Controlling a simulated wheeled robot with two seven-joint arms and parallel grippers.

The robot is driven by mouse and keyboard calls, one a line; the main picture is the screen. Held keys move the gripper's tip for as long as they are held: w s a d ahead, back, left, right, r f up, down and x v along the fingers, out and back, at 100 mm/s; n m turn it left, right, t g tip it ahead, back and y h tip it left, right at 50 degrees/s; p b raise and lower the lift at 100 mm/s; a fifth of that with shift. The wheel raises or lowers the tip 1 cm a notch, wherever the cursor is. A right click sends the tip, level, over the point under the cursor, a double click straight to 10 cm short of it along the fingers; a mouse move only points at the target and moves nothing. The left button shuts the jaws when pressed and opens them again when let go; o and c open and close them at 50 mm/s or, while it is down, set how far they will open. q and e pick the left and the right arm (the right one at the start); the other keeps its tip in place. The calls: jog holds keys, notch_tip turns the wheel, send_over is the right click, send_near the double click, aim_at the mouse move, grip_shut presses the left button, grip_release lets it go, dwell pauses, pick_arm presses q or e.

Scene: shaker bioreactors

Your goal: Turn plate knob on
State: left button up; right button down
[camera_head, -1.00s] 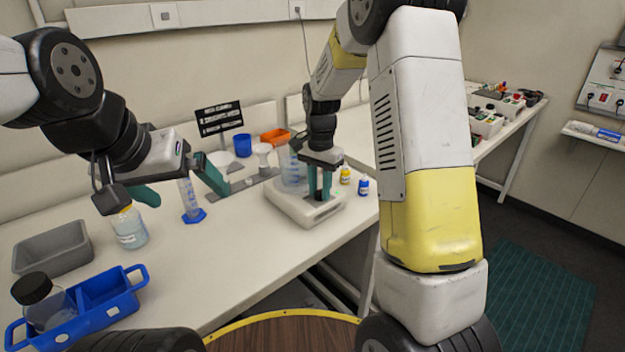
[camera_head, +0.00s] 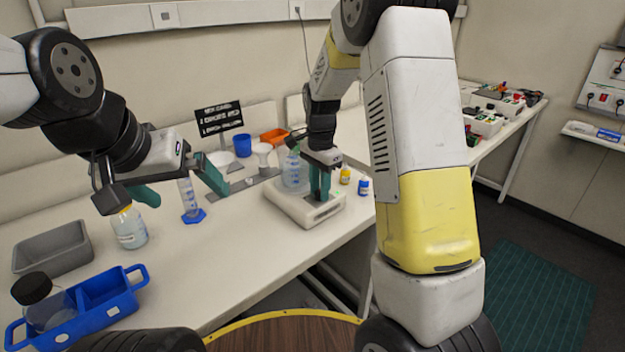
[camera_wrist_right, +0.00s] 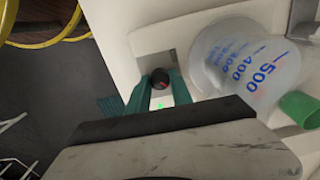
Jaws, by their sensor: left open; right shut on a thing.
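The white hot plate (camera_head: 290,207) stands on the bench, and a clear beaker (camera_head: 292,172) with blue markings is on it. The fingers hide the knob in the head view. My left gripper (camera_head: 182,190) is open and empty above the bench, near a bottle with a yellow collar (camera_head: 130,228).
A blue-footed cylinder (camera_head: 190,200) stands by my left gripper. Small yellow (camera_head: 345,176) and blue (camera_head: 364,186) bottles stand right of the plate. A grey bin (camera_head: 52,248) and blue caddy (camera_head: 100,310) are at the left. The front middle of the bench is clear.

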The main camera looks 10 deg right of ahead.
aim_at(319, 192)
jog(key=c, duration=1.1)
grip_release()
jog(key=shift+c, duration=0.2)
jog(key=shift+r, duration=0.1)
notch_tip(319, 192, up, 7)
jog(key=shift+r, duration=0.35)
jog(key=shift+s+d+r, duration=0.1)
jog(key=shift+s+r, duration=0.05)
jog(key=shift+r, duration=0.05)
jog(key=s+d+r+n+t+y, duration=0.1)
jog(key=s+r+n+t, duration=0.2)
jog(key=s, duration=0.9)
jog(key=s+d+r+n+t+y, duration=0.1)
jog(key=s+r+n+t, duration=0.2)
jog(key=s+r+n, duration=0.4)
jog(key=s+n, duration=0.2)
jog(key=s, duration=0.3)
jog(key=shift+s+d, duration=0.15)
jog(key=shift+d, duration=0.2)
